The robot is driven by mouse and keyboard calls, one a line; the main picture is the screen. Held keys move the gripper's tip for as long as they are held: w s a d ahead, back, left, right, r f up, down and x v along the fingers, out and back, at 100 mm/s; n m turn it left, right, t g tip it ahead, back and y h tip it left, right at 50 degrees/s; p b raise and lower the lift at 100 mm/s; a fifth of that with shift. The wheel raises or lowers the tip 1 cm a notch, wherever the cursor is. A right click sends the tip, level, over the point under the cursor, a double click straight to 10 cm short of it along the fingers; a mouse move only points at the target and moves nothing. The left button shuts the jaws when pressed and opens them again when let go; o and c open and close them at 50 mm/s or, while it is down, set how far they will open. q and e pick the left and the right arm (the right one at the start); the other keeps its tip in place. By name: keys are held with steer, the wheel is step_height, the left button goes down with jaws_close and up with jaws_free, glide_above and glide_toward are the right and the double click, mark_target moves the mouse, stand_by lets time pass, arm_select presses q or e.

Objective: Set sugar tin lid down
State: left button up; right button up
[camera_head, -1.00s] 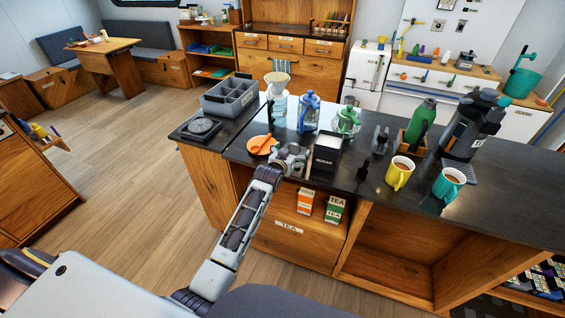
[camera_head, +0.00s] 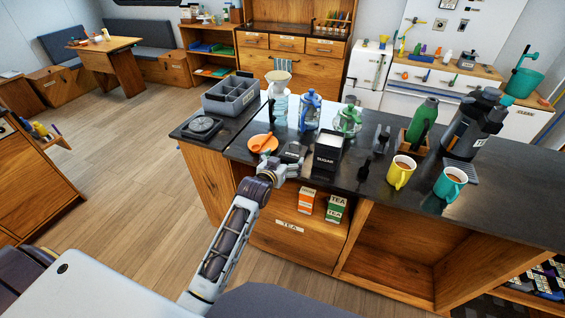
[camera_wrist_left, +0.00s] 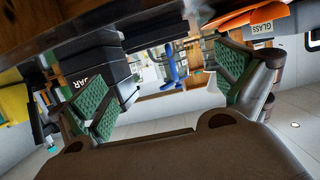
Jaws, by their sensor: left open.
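The black sugar tin (camera_head: 326,160) stands upright on the dark counter, its top open and pale inside. A flat dark grey piece that looks like its lid (camera_head: 294,149) lies on the counter just left of the tin. My left gripper (camera_head: 284,166) is at the counter's front edge, in front of this piece and left of the tin. In the left wrist view its green-padded fingers (camera_wrist_left: 168,92) are spread wide with nothing between them. The tin (camera_wrist_left: 82,78) shows there at the left, beyond one finger. My right gripper is out of view.
An orange dish (camera_head: 262,142) with a spoon lies left of the gripper. A blue-lidded jar (camera_head: 309,113) and a green-lidded jar (camera_head: 348,120) stand behind. A yellow mug (camera_head: 401,172) and a teal mug (camera_head: 450,184) stand to the right.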

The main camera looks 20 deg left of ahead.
arm_select(q)
steer(key=shift+v, duration=0.85)
steer(key=s+f+g, duration=0.2)
steer(key=s+f, duration=0.4)
steer(key=f, duration=0.8)
steer(key=s+f+m+g, duration=0.1)
steer(key=s+f+g, duration=0.35)
steer(key=f, duration=1.05)
steer(key=s+f+g, duration=0.1)
steer(key=s+f, duration=0.6)
steer(key=f, duration=0.7)
steer(key=s+a+f+g, duration=0.1)
steer(key=s+f, duration=0.5)
steer(key=s, duration=0.6)
steer(key=s+a+f+g, duration=0.2)
steer(key=s+f, duration=0.5)
steer(key=s, duration=0.6)
steer(key=s+a+f+g, duration=0.1)
steer(key=s+f+g, duration=0.2)
steer(key=s+f, duration=0.4)
steer(key=s, duration=0.5)
steer(key=shift+a+f+m+y, duration=0.2)
steer(key=shift+a+m+y, duration=0.1)
steer(key=shift+m+y, duration=0.1)
